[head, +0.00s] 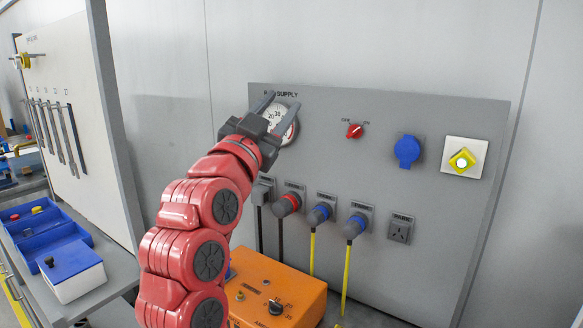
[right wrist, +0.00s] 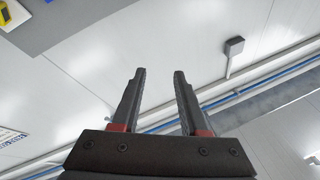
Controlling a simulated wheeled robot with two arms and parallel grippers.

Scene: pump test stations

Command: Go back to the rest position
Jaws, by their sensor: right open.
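My right gripper (head: 275,109) is raised in front of the upper left part of the grey supply panel (head: 340,140) in the head view. Its two fingers are apart, and the round gauge (head: 279,118) shows between and behind them. The right wrist view shows the same gripper (right wrist: 158,90) open with nothing between its fingers. Behind it there are the white wall and ceiling. My red right arm comes up from the bottom of the head view. My left gripper is not in view.
Several plugs with hanging cables sit below. An orange box (head: 285,290) stands beside my arm. Blue bins (head: 40,225) stand on a left bench.

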